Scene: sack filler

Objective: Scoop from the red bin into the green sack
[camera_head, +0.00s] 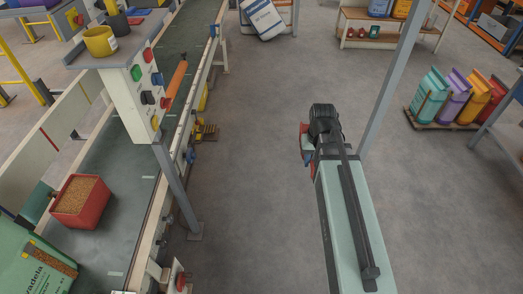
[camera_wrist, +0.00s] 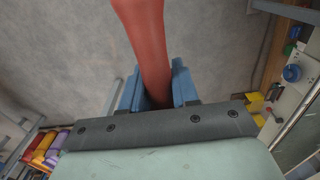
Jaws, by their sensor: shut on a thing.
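The red bin (camera_head: 82,207), filled with brown grain or pellets, sits on the dark conveyor belt at the left of the head view. My gripper (camera_head: 306,150) is over open floor, well to the right of the conveyor, mostly hidden behind my wrist in the head view. In the wrist view the blue fingers (camera_wrist: 157,88) are shut on a long red thing (camera_wrist: 142,40), which looks like a scoop handle. Its far end is out of view.
The conveyor's side rail (camera_head: 180,115) and a grey post (camera_head: 178,180) stand between my gripper and the bin. A control box (camera_head: 135,90) with coloured buttons is above the belt. Another post (camera_head: 392,80) rises close to my arm. Colourful sacks (camera_head: 460,95) stand on a pallet at right.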

